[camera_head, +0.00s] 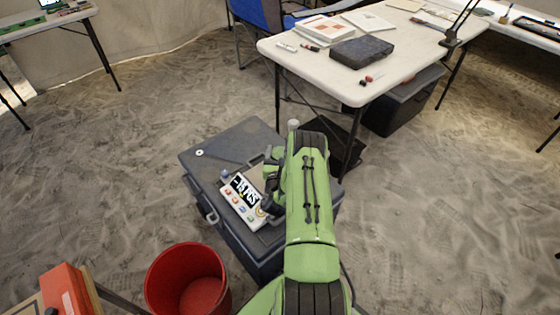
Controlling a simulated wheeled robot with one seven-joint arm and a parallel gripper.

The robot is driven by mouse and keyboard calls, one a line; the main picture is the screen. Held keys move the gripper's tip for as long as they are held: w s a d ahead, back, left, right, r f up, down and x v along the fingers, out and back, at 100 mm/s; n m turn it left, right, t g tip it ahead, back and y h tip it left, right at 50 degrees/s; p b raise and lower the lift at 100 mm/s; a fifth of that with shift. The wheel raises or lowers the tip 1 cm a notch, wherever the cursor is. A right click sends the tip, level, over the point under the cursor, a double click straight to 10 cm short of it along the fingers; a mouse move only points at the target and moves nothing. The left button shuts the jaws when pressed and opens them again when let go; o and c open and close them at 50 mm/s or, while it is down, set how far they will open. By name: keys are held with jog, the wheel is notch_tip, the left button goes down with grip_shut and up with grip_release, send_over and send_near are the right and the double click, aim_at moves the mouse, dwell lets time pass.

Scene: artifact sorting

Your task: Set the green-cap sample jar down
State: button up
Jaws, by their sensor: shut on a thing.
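My green arm reaches forward over a dark grey crate (222,160). My gripper (270,190) is low over the crate's lid, at the right end of a white panel (238,205) with a black label and small coloured spots. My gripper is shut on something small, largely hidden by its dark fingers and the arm. I cannot make out a green cap or the jar's outline, nor whether it touches the lid. A small bluish item (225,175) stands at the panel's upper left end.
A red bucket (188,280) stands on the sand in front of the crate. A white table (290,48) with a dark case (362,52) and papers is at the back right. A small light disc (199,153) lies on the lid's bare left part.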

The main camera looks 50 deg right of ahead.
jog(key=shift+r, duration=1.7)
